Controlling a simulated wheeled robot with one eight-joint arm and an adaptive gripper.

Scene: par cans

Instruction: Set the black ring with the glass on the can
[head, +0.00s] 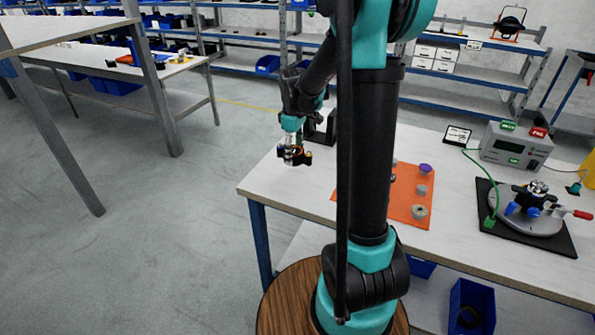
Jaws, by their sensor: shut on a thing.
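My gripper (294,157) hangs at the end of my arm, above the near left part of the white table. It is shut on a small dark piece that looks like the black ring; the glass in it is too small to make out. At the right, a round grey fixture (524,217) with blue knobs and a red-handled lever stands on a black mat. A small silver piece (538,186) sits at its top, clamped among black parts; I cannot tell for sure whether it is the can. My gripper is far left of this fixture.
An orange mat (401,201) holds several small grey parts and a purple-topped one (425,169); my arm hides part of it. A grey instrument box (515,146) with a green cable stands behind the fixture.

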